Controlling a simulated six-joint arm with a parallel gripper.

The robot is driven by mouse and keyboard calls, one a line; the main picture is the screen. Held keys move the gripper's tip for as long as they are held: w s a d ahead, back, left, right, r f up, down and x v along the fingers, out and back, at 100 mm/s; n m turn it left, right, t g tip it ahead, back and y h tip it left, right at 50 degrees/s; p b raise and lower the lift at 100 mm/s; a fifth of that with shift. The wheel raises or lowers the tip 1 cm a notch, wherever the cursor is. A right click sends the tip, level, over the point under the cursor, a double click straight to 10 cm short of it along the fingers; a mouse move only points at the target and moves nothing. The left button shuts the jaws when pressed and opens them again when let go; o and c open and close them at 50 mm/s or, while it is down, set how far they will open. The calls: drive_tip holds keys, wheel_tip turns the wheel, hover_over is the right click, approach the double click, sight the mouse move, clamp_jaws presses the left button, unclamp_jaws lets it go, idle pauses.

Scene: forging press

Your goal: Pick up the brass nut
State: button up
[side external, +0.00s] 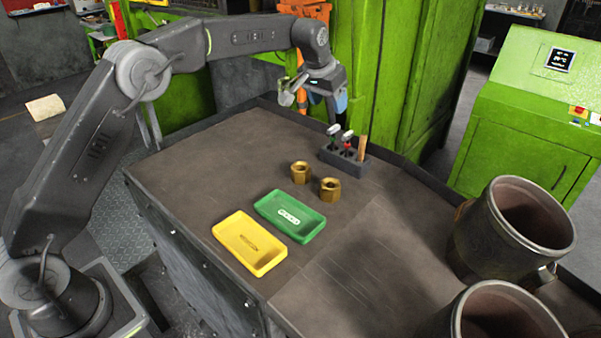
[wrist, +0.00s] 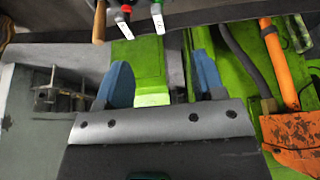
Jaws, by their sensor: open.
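Two brass nuts stand on the dark work table in the side external view. One nut (side external: 300,173) is farther back, and the other nut (side external: 330,189) is a little nearer and to the right. My gripper (side external: 314,101) is raised above the back of the table, beyond the nuts and apart from them. Its blue fingers show in the wrist view (wrist: 160,80), spread apart with nothing between them. Neither nut shows in the wrist view.
A green tray (side external: 313,236) and a yellow tray (side external: 274,268) lie on the table (side external: 350,280) in front of the nuts. A dark holder (side external: 344,162) with several upright tools stands behind them. Large cylinders (side external: 480,235) stand at the right. Green machinery (side external: 385,75) rises behind.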

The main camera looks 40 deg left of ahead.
drive_tip(key=shift+o, duration=1.1)
drive_tip(key=n+g, duration=0.5)
drive_tip(key=n, duration=0.8)
hover_over(301, 172)
drive_tip(key=w, duration=0.2)
wheel_tip(301, 172, down, 3)
drive_tip(key=f, duration=0.7)
drive_tip(key=shift+s+a+f, duration=0.2)
drive_tip(key=shift+a+f, duration=0.1)
drive_tip(key=shift+f, duration=0.05)
drive_tip(key=shift+s+a+f, duration=0.1)
drive_tip(key=shift+a+f, duration=0.05)
drive_tip(key=shift+f, duration=1.25)
drive_tip(key=shift+a+f, duration=0.1)
drive_tip(key=shift+f, duration=1.25)
drive_tip(key=shift+r, duration=0.1)
drive_tip(key=c, duration=1.3)
